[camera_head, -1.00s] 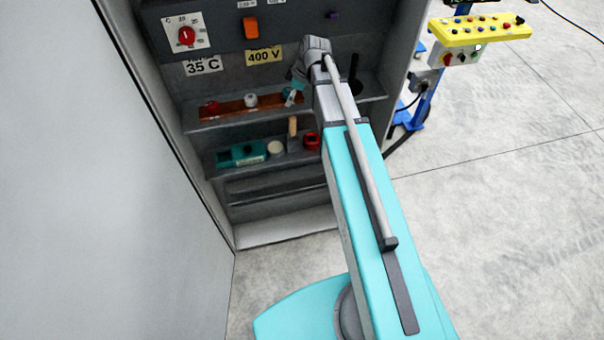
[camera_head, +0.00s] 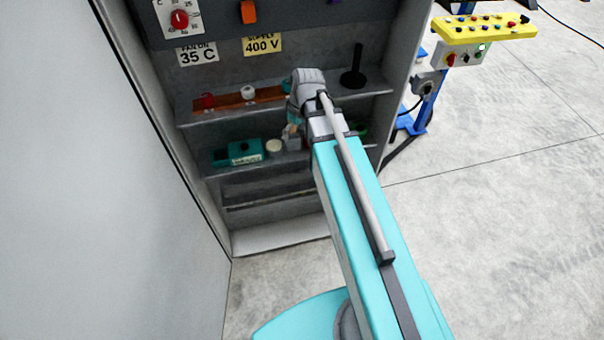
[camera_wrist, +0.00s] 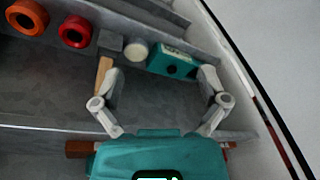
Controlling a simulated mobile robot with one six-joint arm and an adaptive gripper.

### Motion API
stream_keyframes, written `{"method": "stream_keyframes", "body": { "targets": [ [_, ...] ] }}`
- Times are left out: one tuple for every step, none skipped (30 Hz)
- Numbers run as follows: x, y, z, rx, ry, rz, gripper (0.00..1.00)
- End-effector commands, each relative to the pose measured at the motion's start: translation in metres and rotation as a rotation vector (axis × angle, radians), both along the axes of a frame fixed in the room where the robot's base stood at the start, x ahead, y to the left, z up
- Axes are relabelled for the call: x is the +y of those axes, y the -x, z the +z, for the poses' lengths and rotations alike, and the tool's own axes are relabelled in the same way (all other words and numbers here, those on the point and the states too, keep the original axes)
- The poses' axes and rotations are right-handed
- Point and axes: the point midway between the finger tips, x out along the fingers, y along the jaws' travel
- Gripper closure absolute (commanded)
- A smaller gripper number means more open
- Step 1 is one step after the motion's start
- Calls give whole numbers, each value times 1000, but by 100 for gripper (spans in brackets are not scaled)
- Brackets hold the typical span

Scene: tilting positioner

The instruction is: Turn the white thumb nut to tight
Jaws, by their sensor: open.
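The white thumb nut (camera_head: 248,92) sits on a copper-coloured bar (camera_head: 226,102) on the upper shelf, between a red knob (camera_head: 208,100) and a teal piece (camera_head: 287,87). In the wrist view my gripper (camera_wrist: 160,76) is open, with its two pale fingers spread apart and nothing between them. The teal gripper body covers the middle of the bar there, so the nut is hidden; a bar end (camera_wrist: 80,149) shows at the left. In the head view my wrist stands right of the nut and mostly hides the gripper.
On the lower shelf are a teal box (camera_head: 238,153), a cream disc (camera_head: 273,146), a grey block (camera_wrist: 110,44), and red (camera_wrist: 75,31) and orange (camera_wrist: 27,17) rings. A black upright post (camera_head: 354,68) stands at the upper shelf's right. A cabinet wall (camera_head: 120,200) closes the left side.

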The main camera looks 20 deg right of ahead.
Motion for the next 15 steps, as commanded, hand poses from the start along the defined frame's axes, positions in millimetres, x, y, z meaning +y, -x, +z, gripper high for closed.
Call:
{"method": "stream_keyframes", "body": {
  "targets": [
    [1,7,-9,8,7,-23,7],
    [1,10,-12,13,12,-38,7],
    [2,14,-16,20,17,-61,7],
    [2,17,-18,24,22,-77,7],
    [2,19,-21,29,25,-92,7],
    [2,23,-25,35,32,-115,7],
    [2,26,-27,39,36,-131,7],
    [2,29,-30,44,42,-148,7],
    [2,33,-34,49,47,-170,7],
    [3,36,-36,54,51,-186,7],
    [3,38,-39,58,56,-202,7],
    [3,42,-43,63,63,-224,7],
    [3,45,-45,68,67,-240,7],
    [3,48,-48,71,72,-257,7],
    [3,52,-51,76,78,-279,7]
  ]
}}
